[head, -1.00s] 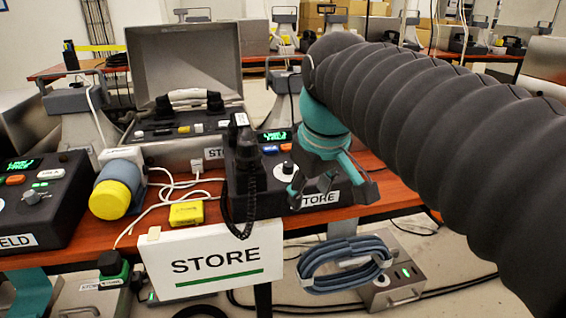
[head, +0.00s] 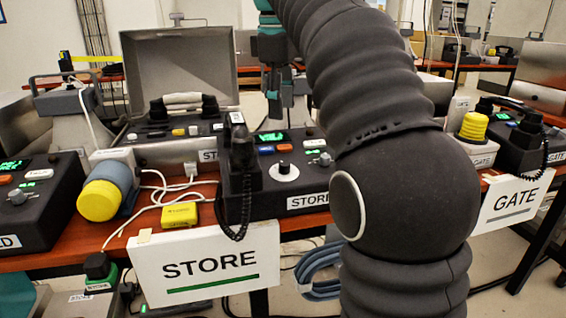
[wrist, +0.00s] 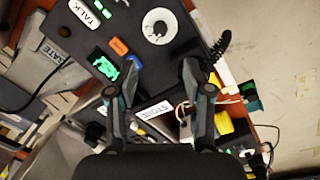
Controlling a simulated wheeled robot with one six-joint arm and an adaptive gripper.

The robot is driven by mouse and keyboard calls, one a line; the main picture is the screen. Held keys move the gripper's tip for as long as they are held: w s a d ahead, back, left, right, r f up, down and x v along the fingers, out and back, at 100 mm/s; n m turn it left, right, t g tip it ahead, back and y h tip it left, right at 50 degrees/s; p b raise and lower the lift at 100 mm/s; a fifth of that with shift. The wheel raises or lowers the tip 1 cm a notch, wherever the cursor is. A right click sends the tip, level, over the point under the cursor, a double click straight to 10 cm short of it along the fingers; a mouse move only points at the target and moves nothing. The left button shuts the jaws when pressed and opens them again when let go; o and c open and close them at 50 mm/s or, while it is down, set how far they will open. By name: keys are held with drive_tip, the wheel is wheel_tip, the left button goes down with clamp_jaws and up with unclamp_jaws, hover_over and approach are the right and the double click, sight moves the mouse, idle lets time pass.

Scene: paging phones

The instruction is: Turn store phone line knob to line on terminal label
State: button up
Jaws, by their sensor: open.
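The store phone (head: 262,203) is a dark box with a STORE label, a black handset at its left side and a green-lit display (head: 270,137). Its knob (head: 284,165) is small and dark on a round white dial. In the wrist view the dial and knob (wrist: 158,28) show near the top; I cannot tell where the knob points. My gripper (head: 275,108) is above and behind the phone in the head view, fingers down. In the wrist view my gripper (wrist: 155,78) has its two fingers spread, empty and apart from the knob.
A white STORE sign (head: 208,264) with a green line hangs at the table's front. An open metal case (head: 180,70) stands behind the phone. A yellow-capped blue cylinder (head: 112,190) and a yellow box (head: 180,215) lie left. A GATE sign (head: 513,203) hangs right.

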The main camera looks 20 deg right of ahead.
sight(284, 163)
drive_tip(key=f+b, duration=0.1)
drive_tip(key=f, duration=0.3)
drive_tip(key=f+b, duration=0.2)
drive_tip(key=f, duration=0.2)
drive_tip(key=w+f+b, duration=0.1)
drive_tip(key=f, duration=0.3)
drive_tip(key=shift+d+f+b, duration=0.3)
drive_tip(key=shift+d+f, duration=0.05)
clamp_jaws()
